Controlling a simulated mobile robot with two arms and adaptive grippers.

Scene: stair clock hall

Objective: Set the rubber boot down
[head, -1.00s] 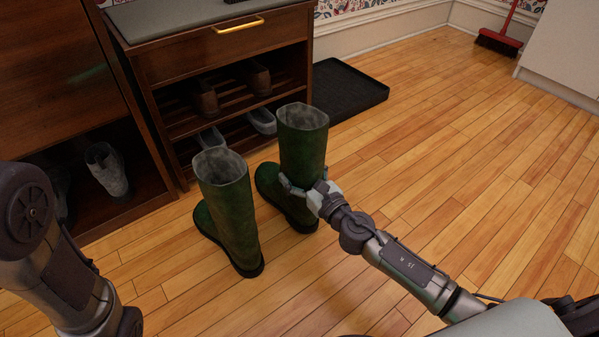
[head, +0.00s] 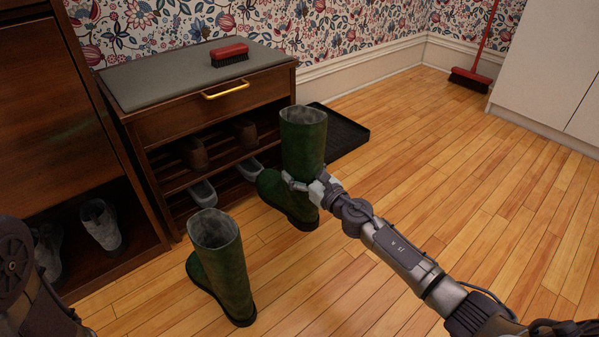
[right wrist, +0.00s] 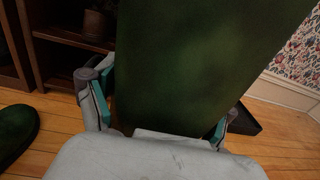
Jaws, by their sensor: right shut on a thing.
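A dark green rubber boot (head: 303,145) is held upright by my right gripper (head: 303,183), which is shut around its shaft low down. The boot's sole appears raised above the wooden floor; the exact gap is hard to judge. In the right wrist view the green shaft (right wrist: 205,60) fills the space between the two fingers of the gripper (right wrist: 160,108). A matching green boot (head: 222,265) stands on the floor nearer to me, to the left. Its toe (right wrist: 15,135) shows in the right wrist view. My left gripper is out of view; only part of that arm shows.
A wooden shoe bench (head: 190,118) with shoes on its racks stands behind the boots, a red brush (head: 229,55) on its grey top. A black tray (head: 345,138) lies on the floor beside it. A red broom (head: 470,79) stands far right. Floor at right is clear.

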